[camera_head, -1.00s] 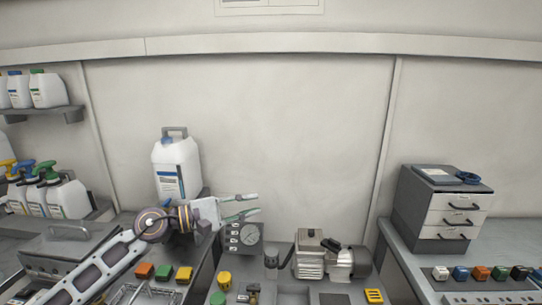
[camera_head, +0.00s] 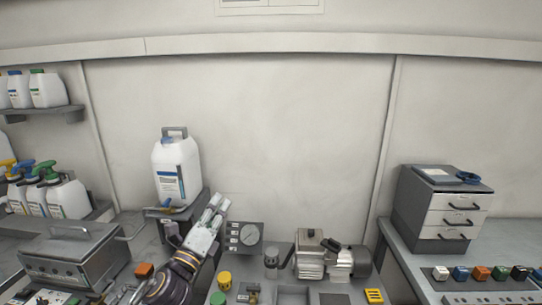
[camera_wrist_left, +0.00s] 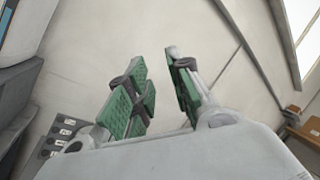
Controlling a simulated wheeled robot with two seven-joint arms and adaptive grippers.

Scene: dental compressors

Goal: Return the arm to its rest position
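My left arm (camera_head: 178,276) comes up from the bottom edge. My right arm and gripper are not in view.
A white jug (camera_head: 176,170) stands on a raised stand close left of the gripper. A compressor (camera_head: 325,258) sits right of the panel. A grey metal box (camera_head: 75,255) is at left, a drawer unit (camera_head: 440,208) at right. The space above the bench is clear.

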